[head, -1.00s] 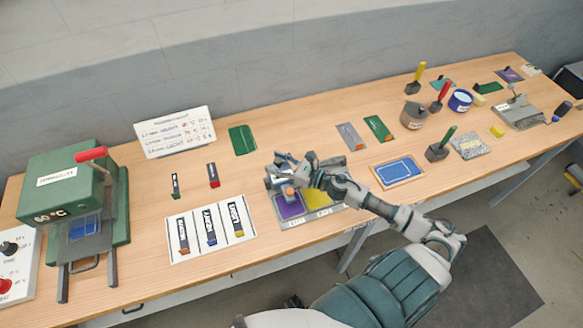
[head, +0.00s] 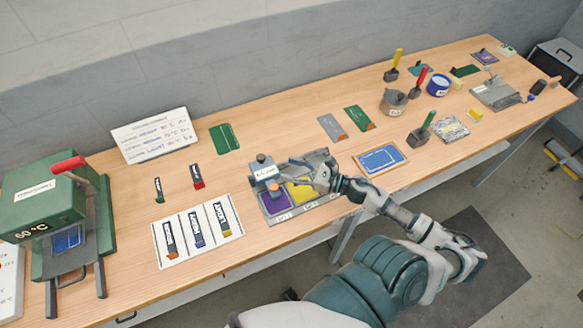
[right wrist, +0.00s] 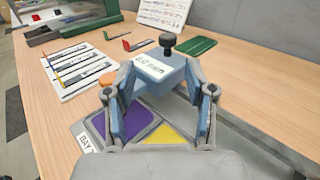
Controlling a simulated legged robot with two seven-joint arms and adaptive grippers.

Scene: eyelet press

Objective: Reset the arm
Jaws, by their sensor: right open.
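My right gripper (head: 300,171) is over the tray with purple and yellow bays (head: 270,217) near the middle of the table. In the right wrist view its two fingers (right wrist: 158,100) are spread apart. A blue-grey block tool with a black knob and a white label (right wrist: 160,72) stands just beyond the fingertips; it also shows in the head view (head: 265,172). An orange round part (head: 274,187) sits by its lower front. The fingers overlap the block in the picture, so I cannot tell whether they touch it. My left gripper is not in view.
A green press with a red handle (head: 55,215) stands at the left. A white card with several labelled strips (head: 197,235) lies left of the tray. A blue framed pad (head: 381,159) is to the right. Stamps and pots stand farther right.

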